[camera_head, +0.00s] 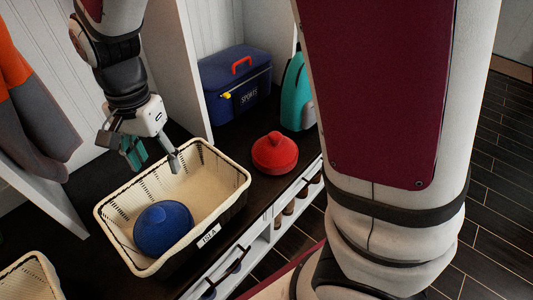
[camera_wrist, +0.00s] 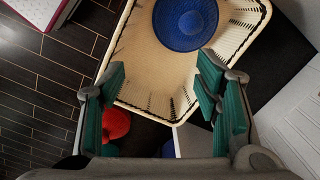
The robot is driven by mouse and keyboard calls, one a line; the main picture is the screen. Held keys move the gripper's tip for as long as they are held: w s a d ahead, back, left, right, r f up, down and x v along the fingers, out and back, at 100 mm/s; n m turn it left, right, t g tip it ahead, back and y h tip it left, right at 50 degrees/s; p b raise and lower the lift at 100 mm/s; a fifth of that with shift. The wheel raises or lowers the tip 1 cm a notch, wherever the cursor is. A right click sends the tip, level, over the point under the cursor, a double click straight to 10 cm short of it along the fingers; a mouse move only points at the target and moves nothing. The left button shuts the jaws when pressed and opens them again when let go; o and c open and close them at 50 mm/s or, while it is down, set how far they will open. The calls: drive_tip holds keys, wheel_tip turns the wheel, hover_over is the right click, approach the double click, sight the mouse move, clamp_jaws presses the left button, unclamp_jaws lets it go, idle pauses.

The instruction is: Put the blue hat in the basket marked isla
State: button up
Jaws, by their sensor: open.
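The blue hat (camera_head: 163,228) lies inside the cream basket (camera_head: 226,163), toward its front left end. The basket carries a label reading ISLA (camera_head: 208,238) on its front side. In the wrist view the hat (camera_wrist: 185,22) rests on the floor of the basket (camera_wrist: 143,62), near the top of the picture. My gripper (camera_head: 155,160) is open and empty, above the back part of the basket and apart from the hat. Its teal finger pads (camera_wrist: 170,98) show spread apart in the wrist view.
A red hat (camera_head: 275,153) sits on the dark bench right of the basket. A blue sports bag (camera_head: 236,84) and a teal backpack (camera_head: 297,92) stand behind it. Another cream basket (camera_head: 30,278) is at the lower left. A white divider (camera_head: 184,65) rises behind the basket.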

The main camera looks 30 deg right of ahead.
drive_tip(key=s+d+r+n, duration=0.4)
drive_tip(key=s+d+r, duration=0.5)
drive_tip(key=s+d, duration=0.1)
drive_tip(key=s+d+n, duration=0.2)
drive_tip(key=s+d, duration=0.1)
drive_tip(key=s, duration=0.4)
drive_tip(key=s+d+r+n+t, duration=0.1)
drive_tip(key=s+d, duration=0.3)
drive_tip(key=s, duration=0.4)
drive_tip(key=shift+s+d+n+h, duration=0.15)
drive_tip(key=shift+n+h, duration=0.25)
drive_tip(key=shift+n, duration=0.4)
